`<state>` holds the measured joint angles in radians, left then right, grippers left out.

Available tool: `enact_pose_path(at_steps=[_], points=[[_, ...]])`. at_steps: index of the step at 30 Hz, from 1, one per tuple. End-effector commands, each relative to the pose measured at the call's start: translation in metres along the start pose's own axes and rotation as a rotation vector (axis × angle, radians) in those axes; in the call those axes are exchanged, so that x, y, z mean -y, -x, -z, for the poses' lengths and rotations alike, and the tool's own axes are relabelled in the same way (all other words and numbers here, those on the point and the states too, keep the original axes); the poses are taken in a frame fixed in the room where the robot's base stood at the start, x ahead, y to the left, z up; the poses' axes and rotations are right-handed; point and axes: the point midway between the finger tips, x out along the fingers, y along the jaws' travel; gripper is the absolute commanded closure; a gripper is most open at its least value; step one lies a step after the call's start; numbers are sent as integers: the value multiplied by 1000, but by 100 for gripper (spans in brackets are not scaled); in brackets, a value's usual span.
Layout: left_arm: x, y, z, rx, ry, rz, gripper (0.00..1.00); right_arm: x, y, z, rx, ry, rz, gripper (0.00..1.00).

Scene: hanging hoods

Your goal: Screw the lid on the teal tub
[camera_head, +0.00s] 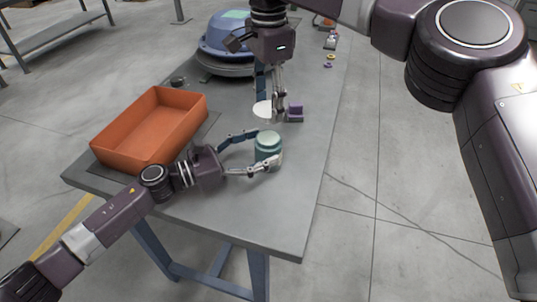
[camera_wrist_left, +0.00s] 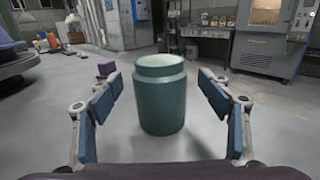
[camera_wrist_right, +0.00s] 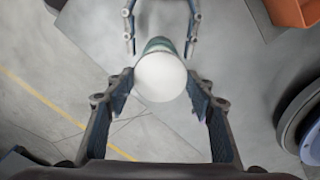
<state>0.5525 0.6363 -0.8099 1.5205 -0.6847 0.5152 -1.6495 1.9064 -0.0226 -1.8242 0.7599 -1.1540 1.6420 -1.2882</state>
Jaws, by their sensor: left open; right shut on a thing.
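The teal tub (camera_head: 267,150) stands upright on the grey table, and its lighter top shows in the left wrist view (camera_wrist_left: 160,62). My left gripper (camera_head: 268,147) is open, with one finger on each side of the tub. In the left wrist view a gap shows between each finger and the tub. My right gripper (camera_head: 270,109) points down and is shut on the white round lid (camera_head: 261,109). The lid is above the table, apart from the tub. In the right wrist view the lid (camera_wrist_right: 160,77) partly hides the tub (camera_wrist_right: 159,44).
An orange crate (camera_head: 118,151) stands on the table at the left. A purple block (camera_head: 295,113) lies just right of my right gripper. A blue round hood-like object (camera_head: 222,47) is at the back. The table's right edge is near the tub; its front part is clear.

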Motion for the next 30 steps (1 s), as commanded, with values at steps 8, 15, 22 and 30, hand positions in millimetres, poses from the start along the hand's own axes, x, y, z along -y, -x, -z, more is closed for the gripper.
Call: enact_pose_path(at_steps=[8,15,22,30], points=[[0,-24,0,0,0,-1,28,0,0,0,0,0,0,63],[0,-25,0,0,0,-1,28,0,0,0,0,0,0,63],[0,-25,0,-1,1,-1,46,0,0,0,0,0,0,63],[0,-25,0,-1,1,-1,76,0,0,0,0,0,0,63]])
